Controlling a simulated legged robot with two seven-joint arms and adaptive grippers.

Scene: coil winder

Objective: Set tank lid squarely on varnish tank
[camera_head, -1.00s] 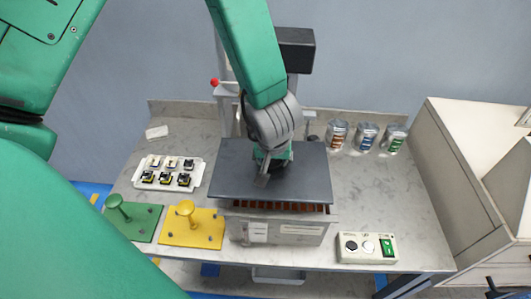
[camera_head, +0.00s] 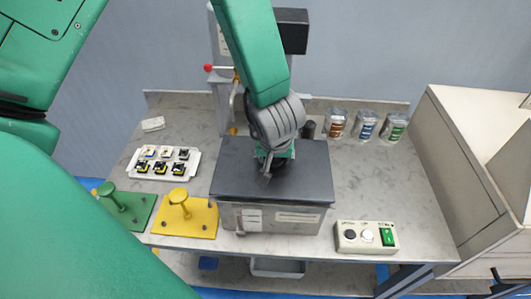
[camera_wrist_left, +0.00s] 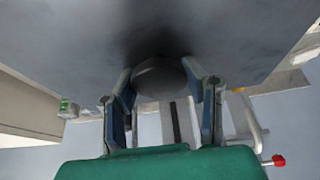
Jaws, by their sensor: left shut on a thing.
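The dark grey tank lid (camera_head: 235,165) lies over the top of the metal varnish tank (camera_head: 262,220) in the head view. Its front edge lines up closely with the tank's front rim, and no gap or inside shows there. The far side is partly hidden by my arm. My left gripper (camera_head: 268,165) comes from above and is shut on the lid's knob. In the left wrist view, the two fingers (camera_wrist_left: 163,95) sit on either side of the round dark knob (camera_wrist_left: 158,77), with the lid's dark surface behind it. My right gripper is not in view.
A yellow plate with a peg (camera_head: 185,215) and a green one (camera_head: 125,208) stand left of the tank. A white tray of small parts (camera_head: 163,165) lies behind them. A control box (camera_head: 366,238) is at right front. Several cans (camera_head: 366,125) stand at back right. A winder stands behind.

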